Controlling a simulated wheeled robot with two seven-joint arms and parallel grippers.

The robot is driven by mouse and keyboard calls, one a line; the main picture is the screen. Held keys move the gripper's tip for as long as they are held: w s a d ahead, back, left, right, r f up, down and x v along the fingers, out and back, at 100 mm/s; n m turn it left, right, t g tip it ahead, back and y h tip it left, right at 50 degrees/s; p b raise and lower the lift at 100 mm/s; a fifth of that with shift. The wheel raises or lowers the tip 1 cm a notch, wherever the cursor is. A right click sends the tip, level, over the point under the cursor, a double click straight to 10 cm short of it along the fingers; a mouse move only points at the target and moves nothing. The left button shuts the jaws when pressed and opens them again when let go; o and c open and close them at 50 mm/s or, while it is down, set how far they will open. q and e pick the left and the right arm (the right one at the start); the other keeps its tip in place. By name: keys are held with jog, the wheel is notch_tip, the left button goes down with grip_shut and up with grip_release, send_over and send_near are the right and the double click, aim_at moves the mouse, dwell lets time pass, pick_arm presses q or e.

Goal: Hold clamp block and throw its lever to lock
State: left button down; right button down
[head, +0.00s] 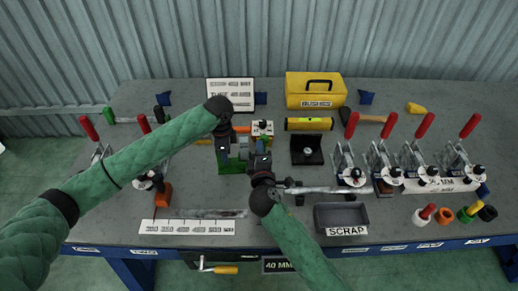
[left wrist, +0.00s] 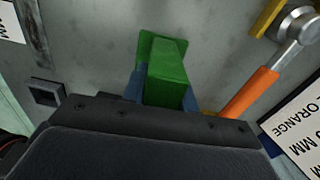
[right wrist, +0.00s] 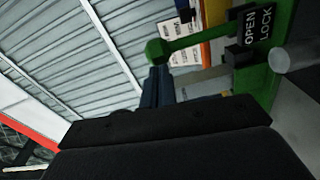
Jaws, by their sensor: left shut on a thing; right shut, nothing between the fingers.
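The green clamp block (head: 232,166) stands near the middle of the bench. My left gripper (head: 223,146) is shut on it from above; in the left wrist view a green upright part of the block (left wrist: 166,80) sits between the fingers. In the right wrist view the block's side carries an OPEN / LOCK label (right wrist: 257,35), and a green lever (right wrist: 190,43) reaches left to a round knob (right wrist: 157,51). My right gripper (right wrist: 157,85) is shut and empty, its fingertips just below the knob. I cannot tell whether they touch it.
A grey SCRAP tray (head: 341,216) and a metal tube (head: 325,190) lie to the right. Several red-handled toggle clamps (head: 413,150) stand further right. A white marked strip (head: 194,226) lies front left. An orange-handled tool (left wrist: 250,91) lies close beside the block. A yellow toolbox (head: 315,90) is behind.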

jog(key=shift+d+m, duration=0.25)
jog(key=shift+m, duration=0.05)
jog(key=shift+d, duration=0.15)
jog(key=shift+d+f+m, duration=0.25)
jog(key=shift+d+m, duration=1.25)
jog(key=shift+m, duration=0.1)
jog(key=shift+d+f+m, duration=0.2)
jog(key=shift+d+m, duration=1.25)
jog(key=shift+m, duration=0.15)
jog(key=shift+s, duration=0.1)
jog(key=s, duration=1.2)
jog(key=shift+w, duration=0.1)
